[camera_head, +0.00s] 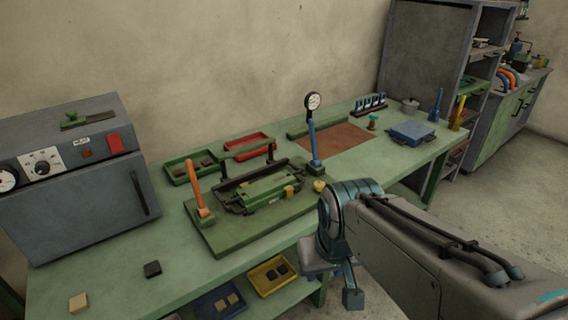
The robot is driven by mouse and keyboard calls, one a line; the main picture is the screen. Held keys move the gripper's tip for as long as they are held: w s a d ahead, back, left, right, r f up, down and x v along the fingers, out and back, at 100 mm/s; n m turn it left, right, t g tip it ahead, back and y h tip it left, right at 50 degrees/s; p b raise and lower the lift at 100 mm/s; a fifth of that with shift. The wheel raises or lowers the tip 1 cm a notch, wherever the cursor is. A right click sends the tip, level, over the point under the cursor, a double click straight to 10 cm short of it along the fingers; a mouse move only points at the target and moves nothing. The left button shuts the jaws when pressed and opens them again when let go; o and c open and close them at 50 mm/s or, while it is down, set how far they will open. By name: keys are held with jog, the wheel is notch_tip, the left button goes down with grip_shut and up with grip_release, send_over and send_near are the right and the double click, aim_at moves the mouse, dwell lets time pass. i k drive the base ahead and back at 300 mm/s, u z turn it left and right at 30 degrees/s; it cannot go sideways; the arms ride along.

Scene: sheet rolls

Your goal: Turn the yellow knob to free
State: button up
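A small round yellow knob (319,185) sits at the right end of the green base board, near the foot of the blue gauge post. Its setting is too small to read. A small yellow block (289,190) shows on the right end of the green roll unit (262,187); I cannot tell whether it also turns. My gripper (335,278) hangs at the end of my arm, in front of the bench's front edge, below and right of the knob and apart from it. Its fingertips are partly hidden, so its opening is unclear.
An orange lever (198,190) stands left of the roll unit. Red trays (250,146) lie behind, and a grey machine (75,175) stands at left. The bench front left is mostly clear.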

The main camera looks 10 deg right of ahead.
aim_at(318, 186)
jog(key=z, duration=0.3)
jog(key=i, duration=0.9)
jog(key=z, duration=0.6)
